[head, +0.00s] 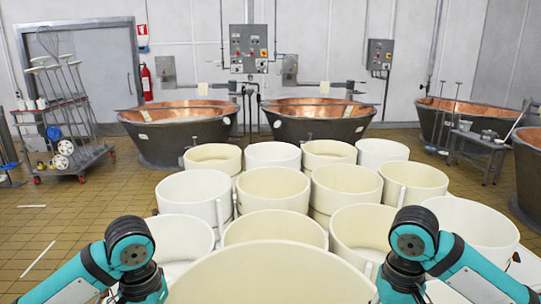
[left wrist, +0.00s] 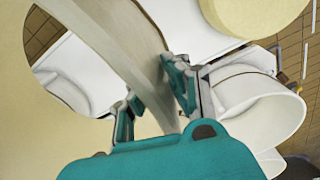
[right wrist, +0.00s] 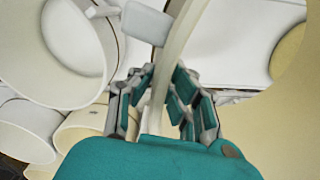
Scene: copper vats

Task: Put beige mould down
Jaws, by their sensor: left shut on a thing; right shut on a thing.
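The beige mould (head: 270,278) is a large, round, open ring at the bottom middle of the head view, nearest to me. My left gripper (left wrist: 155,100) is shut on its wall (left wrist: 112,42) at the left side. My right gripper (right wrist: 160,95) is shut on its wall (right wrist: 186,32) at the right side. In the head view the fingertips are hidden behind my wrists and the mould. The mould's lower edge is out of view, so I cannot tell whether it touches anything below.
Several white and cream moulds stand close together on a white table (head: 511,270) beyond the held one, including a cream one (head: 275,228) just behind it. Copper vats (head: 315,117) stand at the back. A tool trolley (head: 62,120) is at the left. Tiled floor (head: 75,215) is open there.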

